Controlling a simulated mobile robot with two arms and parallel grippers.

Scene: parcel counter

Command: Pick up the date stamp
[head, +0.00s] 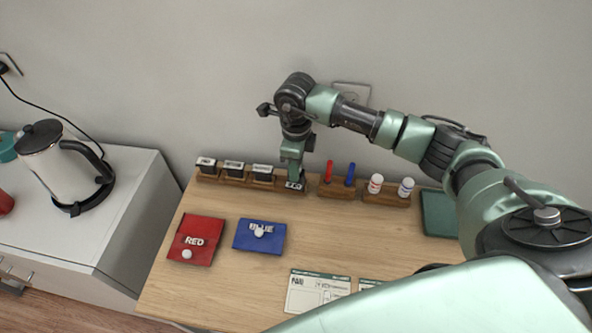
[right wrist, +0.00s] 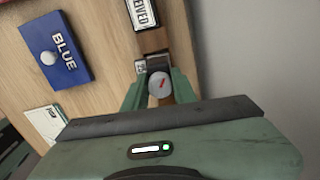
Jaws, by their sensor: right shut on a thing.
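My right gripper (head: 293,172) reaches down from above to the right end of the wooden stamp rack (head: 208,179). It is shut on a stamp there, which I take to be the date stamp (head: 294,185); its small label is partly hidden. My left gripper is not in view.
Several black-and-white stamps (head: 234,168) fill the rack to the left. Red and blue markers (head: 329,171) and white bottles (head: 375,183) stand close on the right. Red (head: 196,240) and blue (head: 260,237) pads lie in front. The wall is close behind.

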